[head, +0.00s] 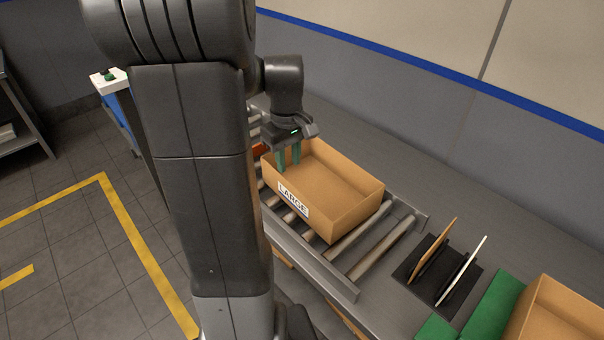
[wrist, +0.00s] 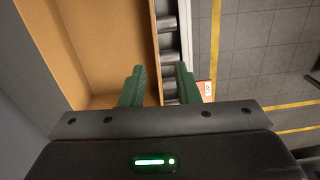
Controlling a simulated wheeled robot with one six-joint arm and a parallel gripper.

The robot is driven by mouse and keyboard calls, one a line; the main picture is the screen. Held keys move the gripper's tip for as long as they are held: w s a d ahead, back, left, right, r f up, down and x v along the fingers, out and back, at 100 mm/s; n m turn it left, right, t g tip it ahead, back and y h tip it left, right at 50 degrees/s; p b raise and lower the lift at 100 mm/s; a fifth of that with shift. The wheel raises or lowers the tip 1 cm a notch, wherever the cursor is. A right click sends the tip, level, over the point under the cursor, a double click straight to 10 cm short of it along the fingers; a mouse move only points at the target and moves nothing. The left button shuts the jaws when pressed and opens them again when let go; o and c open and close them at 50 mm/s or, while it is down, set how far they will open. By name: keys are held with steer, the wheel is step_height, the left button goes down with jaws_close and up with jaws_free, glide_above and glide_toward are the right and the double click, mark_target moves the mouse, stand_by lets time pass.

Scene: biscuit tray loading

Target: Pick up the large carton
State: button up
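The large carton (head: 345,205) is an open-topped brown box with a "LARGE" label on its side. It sits upright on the roller conveyor (head: 375,245). In the wrist view the carton's floor and walls (wrist: 95,50) fill the upper left. My gripper (head: 289,163) has green fingers pointing down at the carton's left end. In the wrist view my gripper (wrist: 160,72) is open, with one finger over the inside of the carton and the other beyond a wall that runs between them. Contact with the wall cannot be told.
A black holder (head: 410,275) with upright brown and white panels stands right of the conveyor. Further right are a green surface (head: 490,305) and another brown carton (head: 560,315). A grey wall with a blue stripe runs behind. A small orange labelled object (wrist: 207,90) shows beside the conveyor.

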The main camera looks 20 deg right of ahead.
steer(key=shift+s+d+f+p, duration=0.15)
steer(key=shift+f+p, duration=0.1)
steer(key=shift+f, duration=2)
steer(key=shift+w+d+f+p, duration=0.1)
steer(key=shift+f+p, duration=0.2)
steer(key=shift+f, duration=2)
steer(key=shift+s+d+f+p, duration=0.15)
steer(key=shift+f+p, duration=0.1)
steer(key=shift+f, duration=2)
steer(key=shift+w, duration=0.1)
jaws_close()
